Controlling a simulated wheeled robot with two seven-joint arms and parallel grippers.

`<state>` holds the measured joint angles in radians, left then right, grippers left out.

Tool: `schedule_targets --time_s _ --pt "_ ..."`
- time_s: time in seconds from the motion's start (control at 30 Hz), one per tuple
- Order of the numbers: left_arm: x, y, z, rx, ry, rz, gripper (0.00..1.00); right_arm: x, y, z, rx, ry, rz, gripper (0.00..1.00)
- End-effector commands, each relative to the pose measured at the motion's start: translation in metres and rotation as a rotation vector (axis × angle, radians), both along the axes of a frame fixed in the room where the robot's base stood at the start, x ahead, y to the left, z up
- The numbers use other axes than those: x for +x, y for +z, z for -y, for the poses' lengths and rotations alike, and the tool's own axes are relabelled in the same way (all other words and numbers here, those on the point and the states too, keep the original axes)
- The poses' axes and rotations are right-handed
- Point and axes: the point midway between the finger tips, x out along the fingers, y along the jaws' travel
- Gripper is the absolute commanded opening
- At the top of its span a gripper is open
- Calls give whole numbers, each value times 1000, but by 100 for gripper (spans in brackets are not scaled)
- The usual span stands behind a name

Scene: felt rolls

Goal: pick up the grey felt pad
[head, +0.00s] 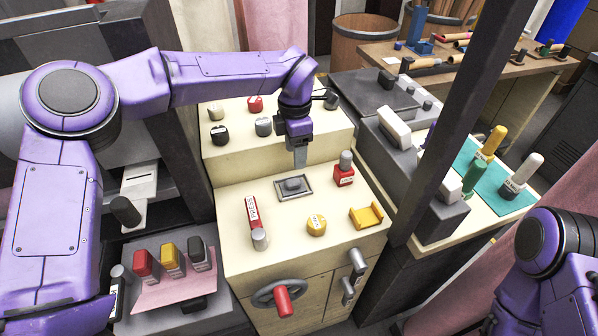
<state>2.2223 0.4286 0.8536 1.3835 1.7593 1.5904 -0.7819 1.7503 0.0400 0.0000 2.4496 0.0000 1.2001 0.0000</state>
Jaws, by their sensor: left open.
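A small dark grey pad (292,184) lies in a shallow grey tray (280,195) on the cream bench top; it looks like the grey felt pad. My left gripper (300,160) points down just above the pad's far side. It is open, though the gap between its fingers is hard to see from here. I see no clear contact between the fingers and the pad. Only part of my right arm shows at the lower right, and its gripper is out of view.
A raised cream step (235,150) is behind, and a dark post (440,120) rises at right.

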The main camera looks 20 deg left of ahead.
Motion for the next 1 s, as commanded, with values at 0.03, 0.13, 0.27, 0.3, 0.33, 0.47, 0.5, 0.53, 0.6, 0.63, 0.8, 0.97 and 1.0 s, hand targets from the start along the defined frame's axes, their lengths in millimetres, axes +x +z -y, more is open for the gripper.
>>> schedule_targets --time_s 0.03,0.13,0.27,0.3,0.33,0.47,0.5,0.53,0.6,0.63,0.8,0.97,1.0 --pt "-3 -7 1 -1 -3 -1 57 0 2 0 1 0 -1 43" --pt "-3 -22 3 -1 -6 1 57 0 4 0 1 0 -1 43" --pt "4 -40 2 0 -7 -9 57 -1 10 0 0 0 -2 43" --pt "5 -48 1 0 -8 -12 57 -1 14 0 0 0 -2 43" --pt "7 -54 0 2 -9 -13 57 -1 17 0 0 0 -2 43" --pt "9 -80 -3 1 -6 -16 57 0 22 0 1 0 -1 43" --pt "9 -85 -3 1 -5 -16 57 1 22 0 0 0 0 43" --pt "9 -88 -4 1 -5 -15 57 1 22 0 0 0 0 43" --pt "9 -91 -4 1 -4 -15 57 1 22 0 0 0 0 43" --pt "9 -91 -4 1 -4 -15 57 0 22 0 0 0 0 43" --pt "10 -91 -3 1 -6 -14 44 0 22 0 1 0 -1 43" --pt "9 -91 -3 1 -7 -14 0 0 22 0 1 0 -1 43" --pt "9 -91 -3 1 -7 -14 0 0 21 0 1 0 -1 43"
